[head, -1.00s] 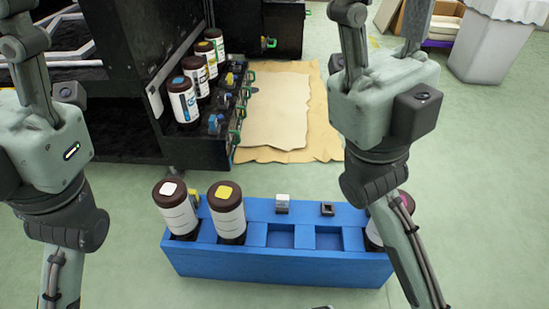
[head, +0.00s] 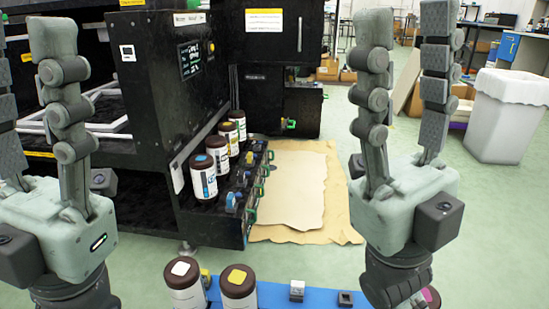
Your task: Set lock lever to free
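Green handles (head: 251,215) line the shelf's outer edge. Which lever is the lock lever, and its setting, I cannot tell. My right gripper (head: 405,28) is open and empty, fingers up, right of the shelf and paper. My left gripper (head: 26,45) is open and empty at the left, in front of the machine. Neither touches the shelf.
Brown paper (head: 342,215) lies on the floor beside the shelf. A white bin (head: 505,120) stands at right; green floor is open before it.

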